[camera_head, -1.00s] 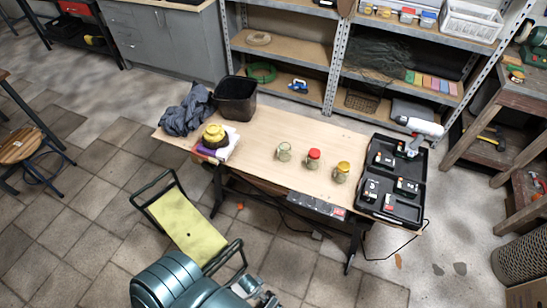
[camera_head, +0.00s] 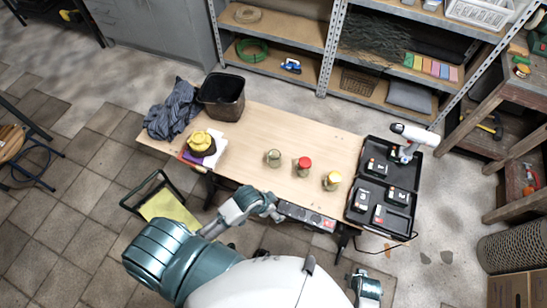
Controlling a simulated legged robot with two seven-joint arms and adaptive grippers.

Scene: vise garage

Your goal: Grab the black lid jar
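Three small glass jars stand upright in a row on the wooden table (camera_head: 240,170). The left jar (camera_head: 273,158) has a pale greenish top; I cannot make out a black lid on it. The middle jar (camera_head: 303,167) has a red lid and the right jar (camera_head: 332,181) a yellow lid. My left gripper (camera_head: 270,203) is at the table's front edge, in front of the left jar and apart from it. Its fingers are too small to tell open from shut. Part of my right arm (camera_head: 368,288) shows at the bottom, its gripper not clear.
A black tool case (camera_head: 384,190) with a white-and-black drill lies open at the table's right end. A black bin (camera_head: 222,97), a grey cloth (camera_head: 174,110) and a yellow item (camera_head: 201,142) on books crowd the left end. Shelves stand behind.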

